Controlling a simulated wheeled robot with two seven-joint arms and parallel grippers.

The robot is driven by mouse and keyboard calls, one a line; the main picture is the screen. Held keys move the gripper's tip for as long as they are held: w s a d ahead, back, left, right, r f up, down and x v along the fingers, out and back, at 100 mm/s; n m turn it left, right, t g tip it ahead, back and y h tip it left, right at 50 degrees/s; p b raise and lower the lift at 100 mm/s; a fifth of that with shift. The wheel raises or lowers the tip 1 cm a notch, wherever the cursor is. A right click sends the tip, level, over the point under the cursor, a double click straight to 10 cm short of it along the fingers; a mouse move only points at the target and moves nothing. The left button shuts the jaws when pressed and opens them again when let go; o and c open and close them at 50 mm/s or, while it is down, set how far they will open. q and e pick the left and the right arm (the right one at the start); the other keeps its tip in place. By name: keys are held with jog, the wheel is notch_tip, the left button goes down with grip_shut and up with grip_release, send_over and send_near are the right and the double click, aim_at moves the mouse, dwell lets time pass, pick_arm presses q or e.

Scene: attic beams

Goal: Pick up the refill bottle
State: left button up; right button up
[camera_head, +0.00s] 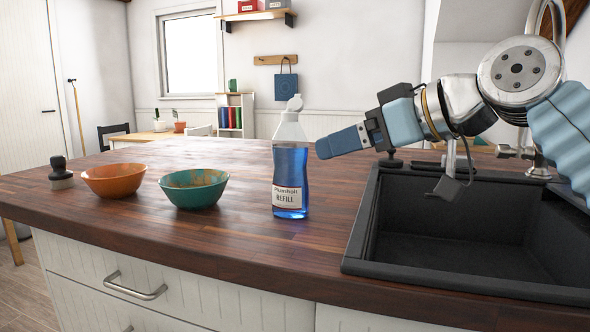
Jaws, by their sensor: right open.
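The refill bottle (290,165) stands upright on the dark wooden counter. It is clear with blue liquid, a white cap on top and a label reading "REFILL". My right gripper (322,149) is just to the right of the bottle at about the height of its upper body, pointing left toward it. It is open and empty, and a small gap shows between its tip and the bottle. Its fingers overlap from this angle. My left gripper is not in view.
A green bowl (194,188) and an orange bowl (113,180) stand left of the bottle, with a dark-handled brush (61,173) farther left. A black sink (362,233) with a faucet lies on the right under my arm. The counter (235,236) in front of the bottle is clear.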

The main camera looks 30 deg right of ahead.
aim_at(290, 162)
jog(key=x, duration=1.2)
jog(key=shift+a+f, duration=0.15)
jog(key=shift+a, duration=0.2)
jog(key=shift+c, duration=0.5)
jog(key=c, duration=1.2)
